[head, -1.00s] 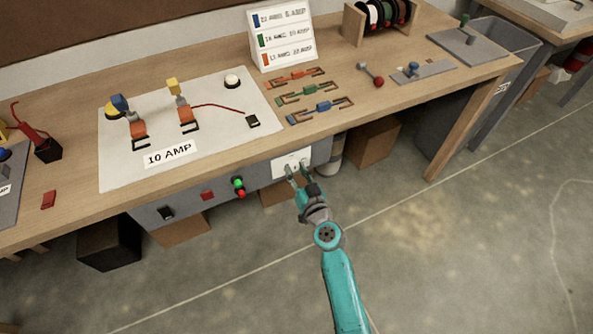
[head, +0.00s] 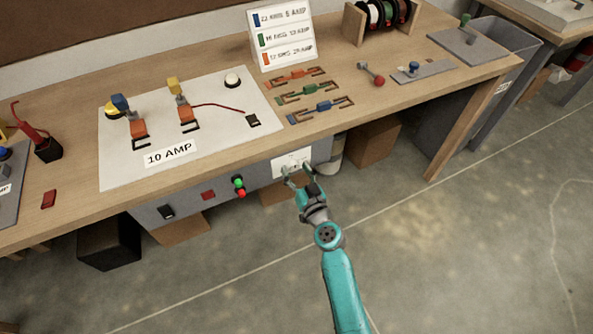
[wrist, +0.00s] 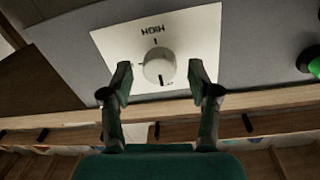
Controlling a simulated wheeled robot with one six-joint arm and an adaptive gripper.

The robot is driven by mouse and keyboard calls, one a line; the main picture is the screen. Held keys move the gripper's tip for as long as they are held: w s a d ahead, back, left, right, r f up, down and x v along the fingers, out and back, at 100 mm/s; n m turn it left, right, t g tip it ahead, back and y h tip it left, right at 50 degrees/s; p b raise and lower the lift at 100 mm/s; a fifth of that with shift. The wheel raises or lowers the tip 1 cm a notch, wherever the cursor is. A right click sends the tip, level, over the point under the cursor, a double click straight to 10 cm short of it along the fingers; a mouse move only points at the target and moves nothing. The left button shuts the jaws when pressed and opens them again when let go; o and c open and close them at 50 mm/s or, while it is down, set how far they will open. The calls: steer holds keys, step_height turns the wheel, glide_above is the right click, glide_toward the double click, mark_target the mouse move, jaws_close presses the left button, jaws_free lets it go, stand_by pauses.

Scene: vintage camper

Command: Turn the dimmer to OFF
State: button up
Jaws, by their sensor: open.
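The dimmer is a round pale knob (wrist: 159,67) on a white plate (wrist: 205,32), which reads HIGH upside down in the wrist view. A dark mark shows near the knob's lower edge, and a small label below it is partly cut off and hard to read. In the head view the plate (head: 281,170) is on the grey front panel under the bench top, and my gripper hides the knob. My gripper (wrist: 160,76) is open, its fingertips on either side of the knob with gaps visible. It also shows in the head view (head: 297,172).
The same front panel carries green and red buttons (head: 239,187), a red square (head: 208,195) and a black switch (head: 167,212). The wooden bench top (head: 335,128) overhangs the panel and holds clamps, cards and spools. The floor in front is clear.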

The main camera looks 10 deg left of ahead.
steer(key=v, duration=1.2)
steer(key=shift+f, duration=0.1)
steer(key=s+d+f+m+h, duration=0.2)
steer(key=s+d+h, duration=0.1)
steer(key=s+d, duration=0.55)
steer(key=s+d+f+m+h, duration=0.1)
steer(key=s+d+f+h, duration=0.15)
steer(key=s+d, duration=0.65)
steer(key=s+d+r+h, duration=0.1)
steer(key=s+r, duration=0.3)
steer(key=s, duration=0.3)
steer(key=s+d+r+h, duration=0.1)
steer(key=s+r, duration=0.3)
steer(key=s, duration=0.3)
steer(key=s+r+m+h, duration=0.1)
steer(key=s+r, duration=0.4)
steer(key=s, duration=0.2)
steer(key=shift+s+d+g+h, duration=0.3)
steer(key=shift+s+d+h, duration=0.05)
steer(key=shift+s+d, duration=0.05)
